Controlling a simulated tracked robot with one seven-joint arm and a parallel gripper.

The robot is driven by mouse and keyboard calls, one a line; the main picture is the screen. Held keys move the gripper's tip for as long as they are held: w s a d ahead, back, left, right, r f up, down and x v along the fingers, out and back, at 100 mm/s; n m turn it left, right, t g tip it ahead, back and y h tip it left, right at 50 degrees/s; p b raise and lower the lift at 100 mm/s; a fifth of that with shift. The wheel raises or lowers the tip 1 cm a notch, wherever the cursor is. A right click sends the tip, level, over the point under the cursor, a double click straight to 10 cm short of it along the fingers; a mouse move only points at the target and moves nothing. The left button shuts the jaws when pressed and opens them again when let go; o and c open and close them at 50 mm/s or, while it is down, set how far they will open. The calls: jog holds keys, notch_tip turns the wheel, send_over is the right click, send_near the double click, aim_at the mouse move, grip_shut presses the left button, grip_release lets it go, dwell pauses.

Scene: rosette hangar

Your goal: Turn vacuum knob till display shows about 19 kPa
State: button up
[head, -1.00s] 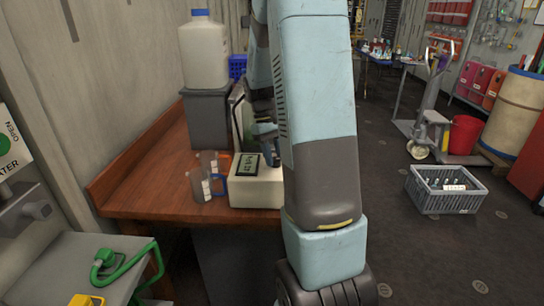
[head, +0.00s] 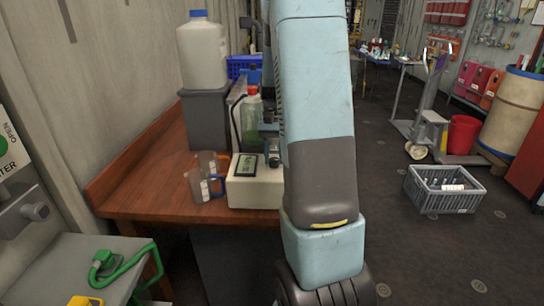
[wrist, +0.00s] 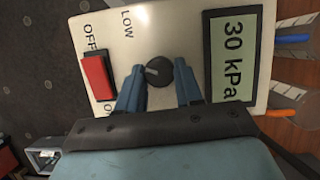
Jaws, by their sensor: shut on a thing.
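The vacuum unit is a pale box (head: 252,192) on the wooden bench, left of my arm in the head view. Its face fills the upper part of the wrist view. The round black knob (wrist: 158,72) has a grey pointer mark and sits between my blue fingers. My gripper (wrist: 159,80) is shut on the knob, one finger on each side. The display (wrist: 232,55) right of the knob reads 30 kPa. A red rocker switch (wrist: 96,78) marked OFF is left of the knob, and the word LOW is printed above it. In the head view my arm hides the knob.
Clear beakers (head: 203,178) stand on the bench (head: 140,190) left of the unit. A green-tinted bottle (head: 251,115) stands behind it. A white jug (head: 202,55) sits on a grey bin (head: 205,117). A grey crate (head: 440,198) is on the floor at right.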

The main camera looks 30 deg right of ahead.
jog(key=shift+w, duration=0.1)
jog(key=o, duration=1)
jog(key=v, duration=1.3)
jog(key=shift+w+d+r, duration=0.15)
jog(key=shift+r, duration=0.15)
jog(key=s+a+r+n+t+h, duration=0.1)
jog(key=s+a+r+n+t, duration=0.4)
jog(key=s+a, duration=0.55)
jog(key=shift+s+a+r+n+t+h, duration=0.1)
jog(key=shift+s+a+n+t+h, duration=0.15)
jog(key=shift+s+a+t, duration=1.05)
jog(key=shift+s+a+n+t+h, duration=0.2)
jog(key=shift+s+a, duration=1.65)
jog(key=shift+s, duration=0.9)
jog(key=shift+s+a+n+t+h, duration=0.2)
jog(key=shift+s+a+t, duration=0.5)
jog(key=shift+s+a, duration=1.1)
jog(key=shift+s+d, duration=0.15)
jog(key=shift+d, duration=0.1)
